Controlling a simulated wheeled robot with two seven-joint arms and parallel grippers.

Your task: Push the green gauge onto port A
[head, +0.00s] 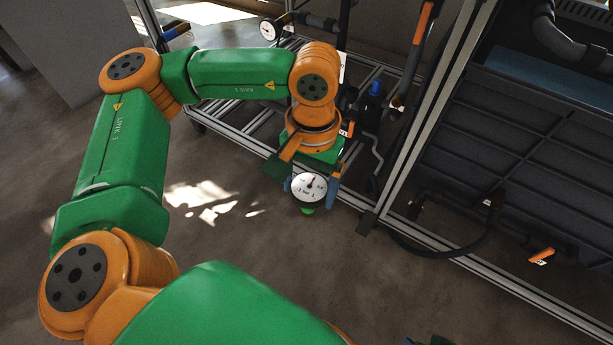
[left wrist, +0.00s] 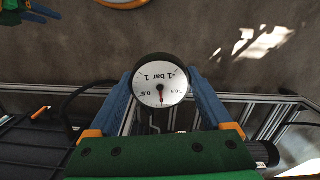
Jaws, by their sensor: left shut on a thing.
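The gauge (head: 309,187) has a white dial, a dark rim and a green part (head: 307,210) at its bottom. My left gripper (head: 312,184) is shut on it, with one blue finger on each side. In the left wrist view the gauge (left wrist: 161,85) sits between the fingertips, its dial facing the camera and its text upside down. The gauge hangs in the air in front of the frame, apart from any fitting. I cannot tell which fitting is port A; the labels are too small to read. A green gripper with blue fingers, likely my right one (left wrist: 40,14), shows small in the left wrist view.
A metal frame (head: 385,218) with a dark panel (head: 520,150) stands at right. Another gauge (head: 268,30) sits on a pipe at the back. Floor at front left is clear.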

